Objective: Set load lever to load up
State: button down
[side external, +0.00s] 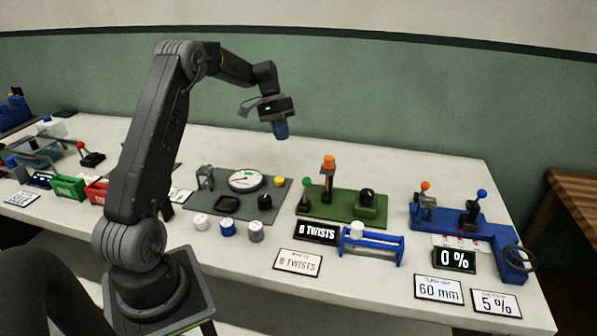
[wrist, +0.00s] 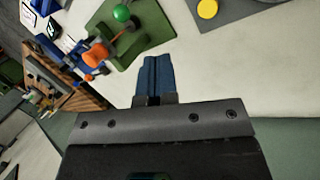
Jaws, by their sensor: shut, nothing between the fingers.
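My gripper (side external: 281,130) is up in the air above the back of the bench, pointing down, its blue fingers shut and empty. In the wrist view the fingers (wrist: 153,78) are together. No lever is labelled readably as the load lever. On the blue station at the right stand a blue-knobbed lever (side external: 481,195) and an orange-knobbed lever (side external: 425,187). A green-knobbed lever (side external: 307,182) stands on the green board (side external: 340,205). A red-knobbed lever (side external: 81,146) stands at the far left. My gripper is apart from all of them.
An orange-topped post (side external: 328,162) rises from the green board. A grey board (side external: 225,205) with a round dial (side external: 247,180) lies left of it. Displays read 0 % (side external: 454,259) and 8 TWISTS (side external: 316,232). Several spools stand in front. The back strip of the bench is clear.

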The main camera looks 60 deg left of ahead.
aim_at(306, 189)
jog(key=shift+f, duration=0.2)
jog(key=x, duration=1)
jog(key=shift+d, duration=0.15)
jog(key=shift+w+d+r, duration=0.1)
jog(key=shift+w+d, duration=0.05)
jog(key=shift+d, duration=0.75)
jog(key=shift+w+d+r, duration=0.15)
jog(key=shift+d, duration=0.75)
